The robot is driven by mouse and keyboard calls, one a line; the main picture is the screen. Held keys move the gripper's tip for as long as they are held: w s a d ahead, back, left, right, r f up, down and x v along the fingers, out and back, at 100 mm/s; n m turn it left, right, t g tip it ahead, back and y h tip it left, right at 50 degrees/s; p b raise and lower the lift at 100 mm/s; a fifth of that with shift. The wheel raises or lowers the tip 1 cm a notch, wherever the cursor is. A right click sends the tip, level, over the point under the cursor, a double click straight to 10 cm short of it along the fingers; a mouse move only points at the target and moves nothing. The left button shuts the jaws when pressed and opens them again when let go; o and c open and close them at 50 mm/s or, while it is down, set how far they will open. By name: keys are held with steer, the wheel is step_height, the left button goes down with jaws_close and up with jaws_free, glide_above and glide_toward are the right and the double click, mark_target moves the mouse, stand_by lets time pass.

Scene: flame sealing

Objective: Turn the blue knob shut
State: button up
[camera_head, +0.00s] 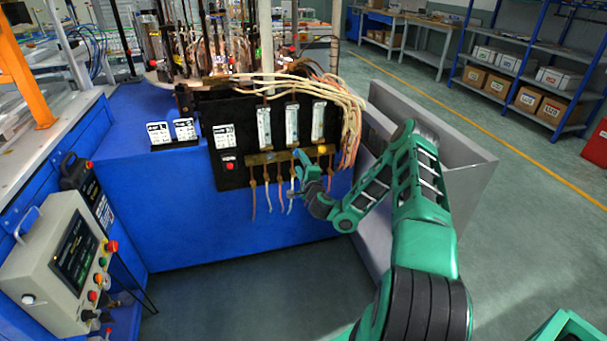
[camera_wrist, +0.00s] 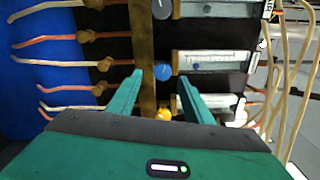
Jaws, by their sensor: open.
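The blue knob (camera_wrist: 164,71) sits on a brass bar (camera_wrist: 146,45) on the black panel. In the wrist view it lies just ahead of and between the fingertips of my open gripper (camera_wrist: 160,80). I see a gap on each side of the knob, and I cannot tell whether the fingertips reach its depth. In the head view my gripper (camera_head: 301,162) is at the front of the brass bar (camera_head: 262,158), under the middle flowmeter, and its fingers hide the blue knob.
A grey knob (camera_wrist: 161,8) and a yellow knob (camera_wrist: 163,114) flank the blue one on the same bar. Glass flowmeters (camera_head: 292,124) stand above, with hoses (camera_head: 268,200) hanging below. A grey panel wall (camera_head: 455,190) stands right of my arm. Floor in front is clear.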

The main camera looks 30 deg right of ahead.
steer(key=shift+v, duration=2.8)
steer(key=shift+r, duration=0.1)
